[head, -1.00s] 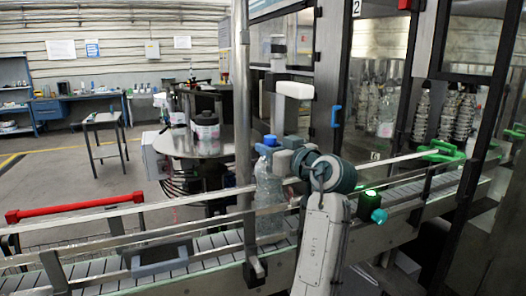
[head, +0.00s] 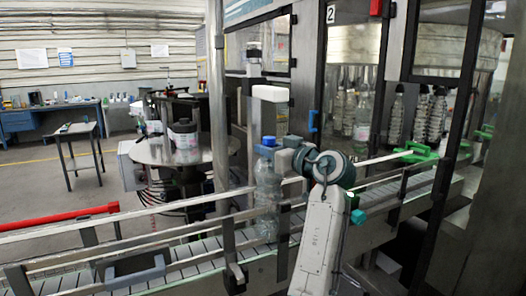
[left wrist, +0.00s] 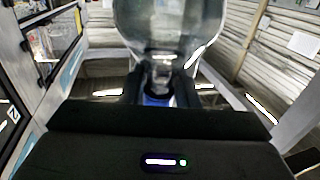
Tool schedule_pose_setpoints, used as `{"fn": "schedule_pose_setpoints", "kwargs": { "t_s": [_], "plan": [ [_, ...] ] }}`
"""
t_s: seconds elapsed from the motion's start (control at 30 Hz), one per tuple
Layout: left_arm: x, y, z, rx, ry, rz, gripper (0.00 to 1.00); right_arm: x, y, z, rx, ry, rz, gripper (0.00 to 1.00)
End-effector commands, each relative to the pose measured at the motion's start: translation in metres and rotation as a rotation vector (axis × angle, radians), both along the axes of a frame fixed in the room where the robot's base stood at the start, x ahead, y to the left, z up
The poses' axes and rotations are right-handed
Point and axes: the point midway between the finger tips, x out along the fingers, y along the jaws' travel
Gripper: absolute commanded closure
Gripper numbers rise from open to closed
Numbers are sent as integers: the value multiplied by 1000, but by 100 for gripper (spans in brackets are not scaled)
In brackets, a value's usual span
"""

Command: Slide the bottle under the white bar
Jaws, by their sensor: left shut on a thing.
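The clear bottle (head: 267,195) with a blue cap (head: 268,141) stands upright on the conveyor, behind the front rail. My left gripper (head: 272,152) is shut on it just below the cap. In the left wrist view the bottle (left wrist: 170,25) appears upside down, its neck between the two dark fingers (left wrist: 160,88) and its blue cap (left wrist: 158,100) partly hidden. The white bar (head: 270,93) is a short block on a post, above the cap with a gap between them. In the head view the cap lines up below it. My right gripper is not in view.
Metal guide rails (head: 120,217) run along the conveyor (head: 190,251). A vertical steel post (head: 217,110) stands left of the bottle. A green clamp (head: 415,153) holds the rail at right.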

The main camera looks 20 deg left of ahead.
Motion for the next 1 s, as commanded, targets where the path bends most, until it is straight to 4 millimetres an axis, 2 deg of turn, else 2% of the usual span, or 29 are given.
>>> {"fn": "schedule_pose_setpoints", "kwargs": {
  "t_s": [0.77,0.8,0.9,1.0],
  "plan": [
    [7,-6,-2,-4,2,-3,100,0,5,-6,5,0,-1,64],
    [7,-6,-2,-4,2,-3,64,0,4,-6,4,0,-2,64],
    [7,-6,-2,-2,2,-2,47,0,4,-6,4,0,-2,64],
    [7,-6,-1,-1,2,-1,47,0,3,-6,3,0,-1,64]
  ]
}}
